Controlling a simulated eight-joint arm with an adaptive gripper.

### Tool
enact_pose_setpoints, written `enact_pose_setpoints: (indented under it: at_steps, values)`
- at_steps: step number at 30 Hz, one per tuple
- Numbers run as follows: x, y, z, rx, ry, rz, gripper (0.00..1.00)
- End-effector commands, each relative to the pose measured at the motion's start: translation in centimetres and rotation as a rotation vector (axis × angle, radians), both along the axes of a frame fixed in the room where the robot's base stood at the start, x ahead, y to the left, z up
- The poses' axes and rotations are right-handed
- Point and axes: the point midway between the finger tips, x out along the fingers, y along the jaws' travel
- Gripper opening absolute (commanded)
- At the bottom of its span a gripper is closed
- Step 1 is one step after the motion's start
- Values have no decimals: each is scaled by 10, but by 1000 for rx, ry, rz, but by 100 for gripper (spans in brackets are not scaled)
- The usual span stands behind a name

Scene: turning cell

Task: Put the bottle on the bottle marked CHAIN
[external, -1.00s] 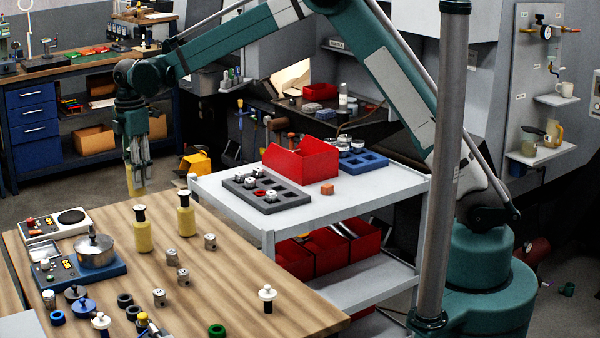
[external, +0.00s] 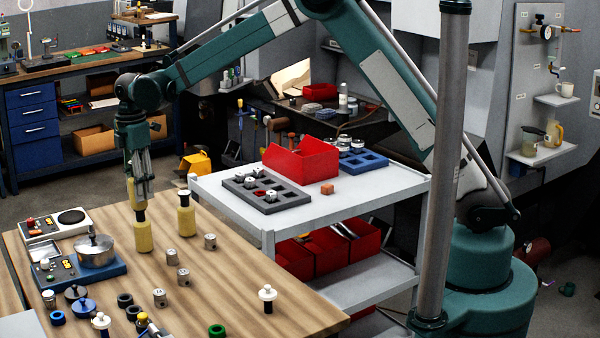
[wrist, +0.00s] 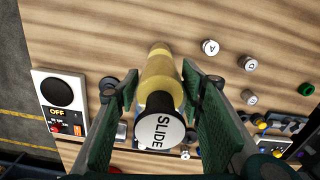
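My gripper (external: 139,188) is shut on a yellow bottle with a dark cap and white top marked SLIDE (wrist: 160,133). In the external view its yellow body (external: 129,188) shows between my fingers, roughly upright. Directly below it, another yellow bottle with a black neck (external: 143,237) stands on the wooden table. The held bottle's bottom is at or just above this cap; I cannot tell whether they touch. A third, similar bottle (external: 186,221) stands to the right. The tops of both standing bottles are unreadable, so I cannot tell which is marked CHAIN.
A steel pot (external: 96,253) on a blue-based unit and a hot plate (external: 70,218) stand left of the bottles. Several small metal cylinders (external: 171,257) stand in front and to the right. The grey cart (external: 340,208) is beyond the table's right edge.

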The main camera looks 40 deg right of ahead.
Motion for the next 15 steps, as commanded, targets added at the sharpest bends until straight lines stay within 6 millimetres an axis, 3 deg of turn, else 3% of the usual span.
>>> enact_pose_setpoints:
  at_steps: [15]
  values:
    - [0,0,3,0,0,0,49]
